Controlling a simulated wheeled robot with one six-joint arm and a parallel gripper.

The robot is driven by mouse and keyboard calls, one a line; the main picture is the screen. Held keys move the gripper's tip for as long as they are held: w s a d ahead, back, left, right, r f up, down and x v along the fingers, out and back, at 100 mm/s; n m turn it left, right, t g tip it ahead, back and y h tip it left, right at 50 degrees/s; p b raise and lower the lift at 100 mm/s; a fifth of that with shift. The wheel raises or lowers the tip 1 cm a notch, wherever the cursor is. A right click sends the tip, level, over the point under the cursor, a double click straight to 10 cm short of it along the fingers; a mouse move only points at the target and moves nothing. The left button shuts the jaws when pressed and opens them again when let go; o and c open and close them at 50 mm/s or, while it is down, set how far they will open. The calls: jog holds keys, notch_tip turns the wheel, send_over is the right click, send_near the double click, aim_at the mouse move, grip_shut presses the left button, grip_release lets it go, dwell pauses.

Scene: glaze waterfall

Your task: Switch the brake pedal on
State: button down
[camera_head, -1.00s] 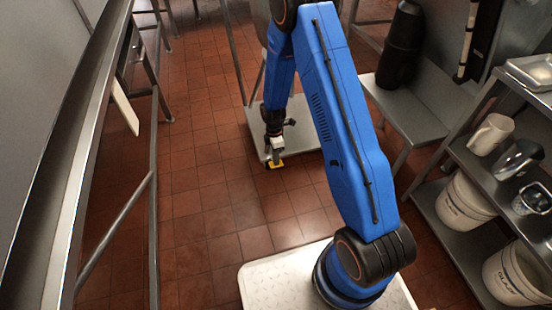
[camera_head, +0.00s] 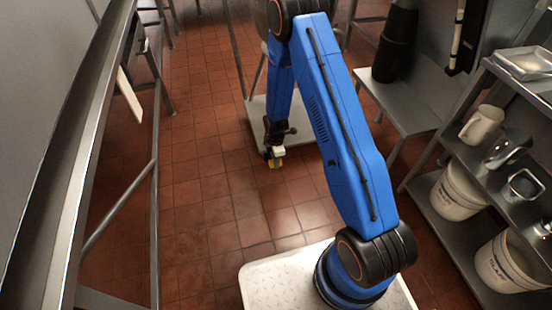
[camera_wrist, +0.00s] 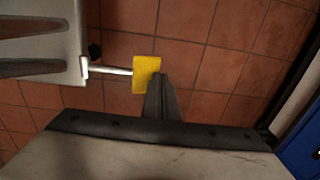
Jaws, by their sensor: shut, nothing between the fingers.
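The yellow brake pedal (camera_wrist: 146,74) sits at the end of a short metal rod (camera_wrist: 108,71) that sticks out from a grey platform (camera_wrist: 40,50) in the wrist view. In the head view the pedal (camera_head: 275,164) is a small yellow patch low at the platform's (camera_head: 258,108) near edge. My gripper (camera_wrist: 161,82) is shut and empty, with its dark fingertips at the pedal's right edge and overlapping it in the picture. I cannot tell whether they touch. In the head view my gripper (camera_head: 277,153) is just above the pedal and partly hides it.
A steel counter (camera_head: 75,150) with legs runs along the left. A low metal bench (camera_head: 400,105) and a shelf with buckets (camera_head: 458,190) and jugs stand on the right.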

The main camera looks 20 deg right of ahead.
jog(key=shift+s+f, duration=0.2)
jog(key=shift+f, duration=0.7)
jog(key=shift+s+f, duration=0.2)
jog(key=shift+f, duration=0.75)
